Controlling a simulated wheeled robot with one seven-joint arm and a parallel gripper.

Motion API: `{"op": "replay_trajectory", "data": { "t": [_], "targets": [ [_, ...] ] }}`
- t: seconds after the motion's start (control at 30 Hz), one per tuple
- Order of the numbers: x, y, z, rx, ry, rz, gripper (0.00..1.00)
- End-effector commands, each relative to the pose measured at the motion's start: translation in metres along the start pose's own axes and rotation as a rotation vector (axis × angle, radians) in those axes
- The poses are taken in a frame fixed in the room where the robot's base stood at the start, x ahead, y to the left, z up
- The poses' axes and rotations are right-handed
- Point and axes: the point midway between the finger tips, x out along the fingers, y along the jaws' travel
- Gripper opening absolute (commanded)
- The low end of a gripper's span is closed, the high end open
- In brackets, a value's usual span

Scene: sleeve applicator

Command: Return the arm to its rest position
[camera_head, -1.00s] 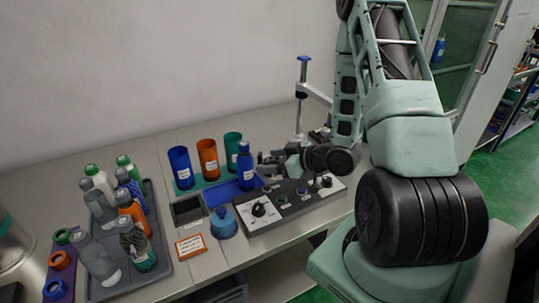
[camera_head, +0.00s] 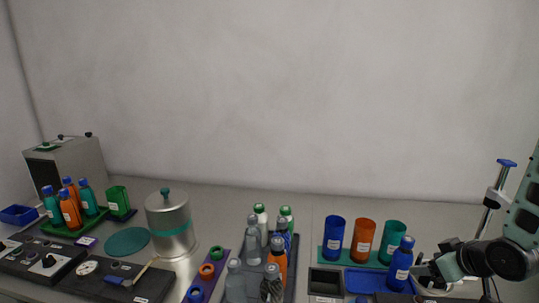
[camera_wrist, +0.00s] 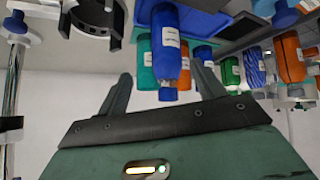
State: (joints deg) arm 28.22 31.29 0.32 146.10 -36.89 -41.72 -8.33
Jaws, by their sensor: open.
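My gripper (camera_head: 424,270) is at the right edge of the head view, beside a blue bottle (camera_head: 401,263) and to its right. The bottle stands upright at the blue tray (camera_head: 366,281). In the wrist view my gripper (camera_wrist: 161,74) shows two spread fingers, open and empty. The same blue bottle (camera_wrist: 168,60) appears upside down there, in line with the gap between the fingers and apparently beyond them. Part of my arm shows at the right edge of the head view; the rest is out of frame.
Blue (camera_head: 334,238), orange (camera_head: 363,241) and teal (camera_head: 392,243) cups stand behind the bottle. A post with a blue knob (camera_head: 507,162) rises close to my arm. Several bottles stand in a grey tray (camera_head: 290,290). A metal canister (camera_head: 171,222) stands further left.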

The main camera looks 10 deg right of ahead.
Motion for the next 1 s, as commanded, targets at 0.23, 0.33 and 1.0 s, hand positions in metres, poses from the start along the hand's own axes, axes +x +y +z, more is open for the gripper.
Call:
{"op": "replay_trajectory", "data": {
  "t": [0.23, 0.33, 1.0],
  "targets": [
    [-0.049, -0.040, -0.031, 0.100, -0.291, 0.080, 0.68],
    [-0.075, -0.067, -0.037, 0.170, -0.384, 0.074, 0.68],
    [-0.208, -0.323, -0.013, -0.305, -0.691, -0.310, 0.68]
  ]
}}
